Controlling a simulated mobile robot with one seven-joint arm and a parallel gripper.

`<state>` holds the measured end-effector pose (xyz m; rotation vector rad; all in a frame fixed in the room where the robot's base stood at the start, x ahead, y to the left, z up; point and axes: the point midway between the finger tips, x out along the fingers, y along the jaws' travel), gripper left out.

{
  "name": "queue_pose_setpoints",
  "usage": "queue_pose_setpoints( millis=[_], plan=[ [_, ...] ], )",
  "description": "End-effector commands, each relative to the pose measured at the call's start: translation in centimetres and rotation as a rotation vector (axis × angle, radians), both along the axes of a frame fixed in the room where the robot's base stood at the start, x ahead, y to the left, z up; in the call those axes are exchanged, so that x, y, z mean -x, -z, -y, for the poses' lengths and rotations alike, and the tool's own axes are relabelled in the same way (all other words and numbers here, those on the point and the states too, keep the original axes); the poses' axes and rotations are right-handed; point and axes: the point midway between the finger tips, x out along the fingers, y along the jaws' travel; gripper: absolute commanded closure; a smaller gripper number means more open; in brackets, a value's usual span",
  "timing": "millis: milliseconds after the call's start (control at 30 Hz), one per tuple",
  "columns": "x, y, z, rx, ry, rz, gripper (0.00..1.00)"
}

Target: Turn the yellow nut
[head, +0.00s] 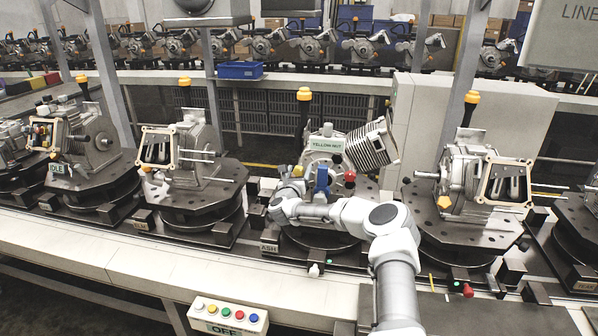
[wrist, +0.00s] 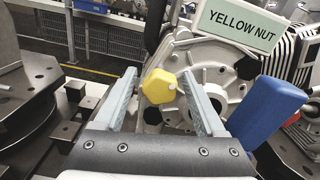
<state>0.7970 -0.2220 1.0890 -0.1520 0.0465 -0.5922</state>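The yellow nut (wrist: 160,87) sits on the front of a grey engine housing (wrist: 222,62), below and left of a sign reading YELLOW NUT (wrist: 240,20). In the head view the nut (head: 298,171) is small, just above the end of my arm. My gripper (wrist: 159,76) is open, with one finger on each side of the nut and its tips level with or near it. A gap shows on the left; on the right the finger is close, and I cannot tell whether it touches. The fingers are hard to make out in the head view.
A blue handle (wrist: 270,112) stands close to the right finger. A red knob (head: 349,175) is right of it in the head view. Other engines on round fixtures flank this one, left (head: 186,150) and right (head: 470,180). A button box (head: 228,316) is in front.

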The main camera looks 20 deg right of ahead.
Motion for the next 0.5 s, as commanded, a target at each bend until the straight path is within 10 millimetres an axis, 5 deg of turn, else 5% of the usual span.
queue_pose_setpoints(
  millis=[33,400,500],
  plan=[
    [0.01,0.00,-0.01,0.000,0.000,0.000,0.36],
    [0.02,0.00,-0.01,0.000,0.000,0.000,1.00],
    [0.02,0.00,-0.01,0.000,0.000,0.000,1.00]
  ],
)
